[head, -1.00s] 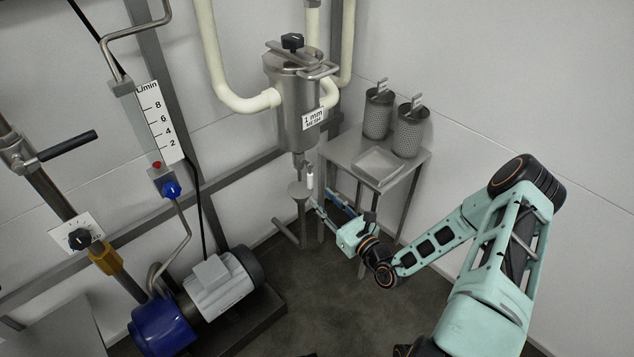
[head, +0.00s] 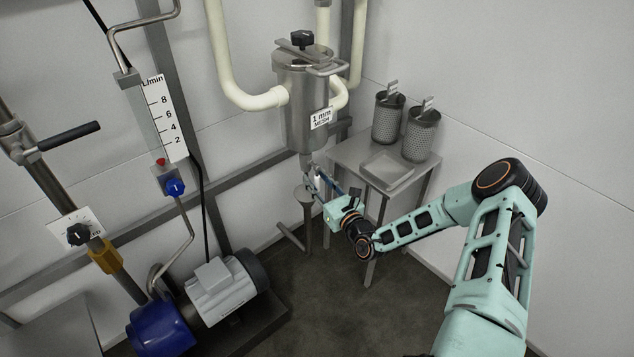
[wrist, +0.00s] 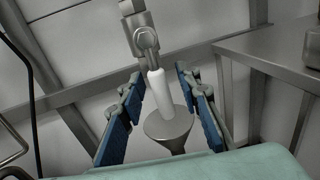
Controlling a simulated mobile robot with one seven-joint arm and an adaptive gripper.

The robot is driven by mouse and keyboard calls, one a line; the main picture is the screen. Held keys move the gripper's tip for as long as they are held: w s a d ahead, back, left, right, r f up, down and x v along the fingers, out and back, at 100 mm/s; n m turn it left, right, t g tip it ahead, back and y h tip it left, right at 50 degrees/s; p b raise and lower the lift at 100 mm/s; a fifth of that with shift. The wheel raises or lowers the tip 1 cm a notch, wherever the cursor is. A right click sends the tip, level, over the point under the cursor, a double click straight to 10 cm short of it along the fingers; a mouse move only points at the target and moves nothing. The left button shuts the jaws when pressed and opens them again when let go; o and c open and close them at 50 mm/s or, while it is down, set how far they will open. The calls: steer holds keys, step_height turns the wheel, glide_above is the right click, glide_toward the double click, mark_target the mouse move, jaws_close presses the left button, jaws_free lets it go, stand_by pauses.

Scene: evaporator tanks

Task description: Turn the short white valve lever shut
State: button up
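The short white valve lever (wrist: 158,95) hangs down from a metal valve (wrist: 143,38) in the wrist view. A metal funnel (wrist: 168,128) sits below it. In the head view the valve is under the steel strainer vessel (head: 303,110), and the lever is mostly hidden by my fingers. My gripper (wrist: 160,82) is open, with one blue-padded finger on each side of the lever. A gap shows between the lever and each pad. In the head view my gripper (head: 318,180) reaches in from the right, just under the vessel.
A steel side table (head: 348,152) with a tray (head: 386,168) and two mesh baskets (head: 388,118) stands close to the right of my gripper. A pump motor (head: 222,290) and a flow meter (head: 165,118) are at the left. A wall rail (head: 245,170) runs behind.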

jaws_close()
stand_by(0.3)
steer(key=shift+n, duration=0.3)
steer(key=w+d+r+n+y+p, duration=0.1)
steer(key=d+r+n+y, duration=0.1)
steer(key=n, duration=0.7)
steer(key=w+d+r+n+y+p, duration=0.2)
steer(key=r+n, duration=0.1)
steer(key=n, duration=0.7)
steer(key=shift+d+r+n, duration=0.15)
steer(key=shift+n, duration=0.15)
jaws_free()
stand_by(0.3)
